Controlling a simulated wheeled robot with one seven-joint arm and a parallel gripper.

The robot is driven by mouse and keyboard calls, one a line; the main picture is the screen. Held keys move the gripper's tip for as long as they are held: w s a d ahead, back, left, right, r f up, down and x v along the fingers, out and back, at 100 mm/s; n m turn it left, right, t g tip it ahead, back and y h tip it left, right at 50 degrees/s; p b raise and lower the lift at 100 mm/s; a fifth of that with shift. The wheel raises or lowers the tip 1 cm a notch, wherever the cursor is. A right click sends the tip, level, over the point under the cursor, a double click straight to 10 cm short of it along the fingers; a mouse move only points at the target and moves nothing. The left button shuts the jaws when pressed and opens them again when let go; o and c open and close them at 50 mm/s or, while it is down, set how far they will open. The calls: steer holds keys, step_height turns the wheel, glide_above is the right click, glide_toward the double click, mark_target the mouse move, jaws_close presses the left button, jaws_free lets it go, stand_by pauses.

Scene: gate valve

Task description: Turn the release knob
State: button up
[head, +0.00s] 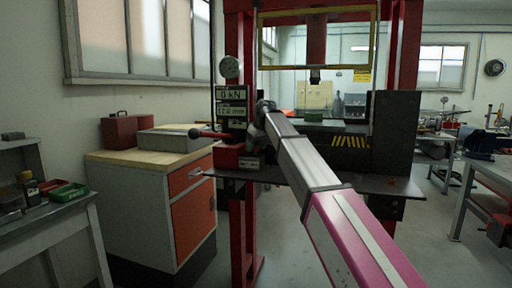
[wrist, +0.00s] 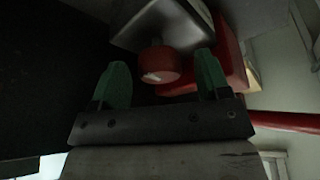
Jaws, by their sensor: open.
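A small red round knob (wrist: 159,62) with a pale mark on its face shows in the wrist view, below a grey metal housing (wrist: 165,22). My gripper (wrist: 164,76) has two green fingers spread apart, one on each side of the knob in the picture. Gaps show between the knob and both fingers, and I see no contact. In the head view my gripper (head: 257,130) is at the control side of the red press frame (head: 241,60). The knob cannot be made out there; my arm covers that spot.
A red pump block (head: 229,158) with a dark-tipped lever (head: 205,134) juts left of my gripper. Two readouts (head: 232,102) and a dial gauge (head: 230,67) sit above. A cabinet (head: 160,210) stands left, and a dark press table (head: 375,185) spans right.

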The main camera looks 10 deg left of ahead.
steer(key=c, duration=0.9)
steer(key=shift+c, duration=0.2)
steer(key=shift+n+g, duration=0.3)
steer(key=shift+n, duration=0.4)
steer(key=shift+y, duration=0.3)
steer(key=o, duration=0.9)
steer(key=shift+o, duration=0.2)
steer(key=v, duration=1)
steer(key=shift+r, duration=0.4)
